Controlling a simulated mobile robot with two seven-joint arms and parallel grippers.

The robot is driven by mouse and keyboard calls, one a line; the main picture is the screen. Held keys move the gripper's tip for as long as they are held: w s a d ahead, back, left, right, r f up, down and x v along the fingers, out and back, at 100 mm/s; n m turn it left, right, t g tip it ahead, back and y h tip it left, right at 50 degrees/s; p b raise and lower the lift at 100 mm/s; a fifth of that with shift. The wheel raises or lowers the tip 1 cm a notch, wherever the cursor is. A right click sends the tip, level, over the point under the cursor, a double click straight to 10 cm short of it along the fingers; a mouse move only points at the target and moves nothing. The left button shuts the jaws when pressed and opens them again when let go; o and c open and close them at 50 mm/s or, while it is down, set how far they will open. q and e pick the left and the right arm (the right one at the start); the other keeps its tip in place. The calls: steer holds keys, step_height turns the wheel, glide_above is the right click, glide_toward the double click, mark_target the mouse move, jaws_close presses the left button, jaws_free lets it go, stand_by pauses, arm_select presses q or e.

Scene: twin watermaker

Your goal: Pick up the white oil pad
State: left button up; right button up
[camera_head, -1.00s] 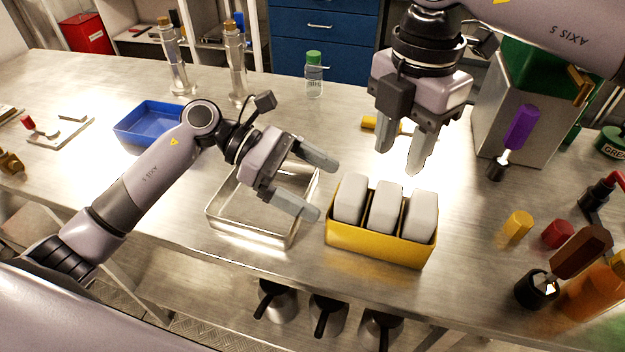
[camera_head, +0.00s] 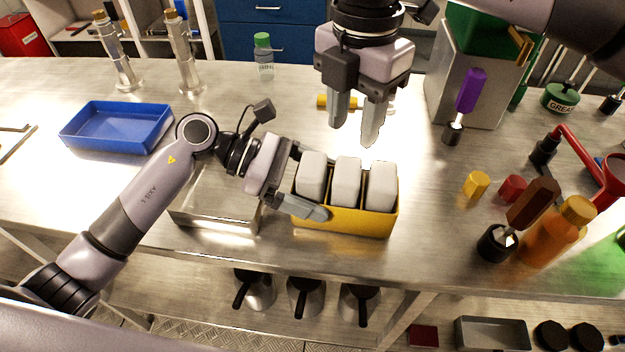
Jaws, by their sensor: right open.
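Three white oil pads stand upright side by side in a yellow bin (camera_head: 345,220) on the metal bench: a left pad (camera_head: 312,178), a middle pad (camera_head: 346,182) and a right pad (camera_head: 381,186). My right gripper (camera_head: 355,132) is open and empty, pointing down above and just behind the pads. My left gripper (camera_head: 312,184) is open at the bin's left end. Its near finger lies across the bin's front left corner, and its far finger is partly hidden beside the left pad. I cannot tell whether it touches the bin.
A green-capped bottle (camera_head: 264,58) stands at the back. A purple-handled tool (camera_head: 466,95), a yellow cap (camera_head: 476,184) and an orange bottle (camera_head: 558,232) stand to the right.

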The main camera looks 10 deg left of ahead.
mark_target(348, 169)
steer(key=o, duration=1.1)
steer(key=n, duration=0.6)
steer(key=shift+w+r+n, duration=0.1)
steer(key=shift+r+n, duration=0.15)
steer(key=shift+n, duration=0.15)
step_height(348, 169, down, 5)
steer(key=n, duration=1.8)
steer(key=shift+w, duration=0.15)
steer(key=shift+s+f, duration=0.2)
steer(key=shift+f, duration=2.65)
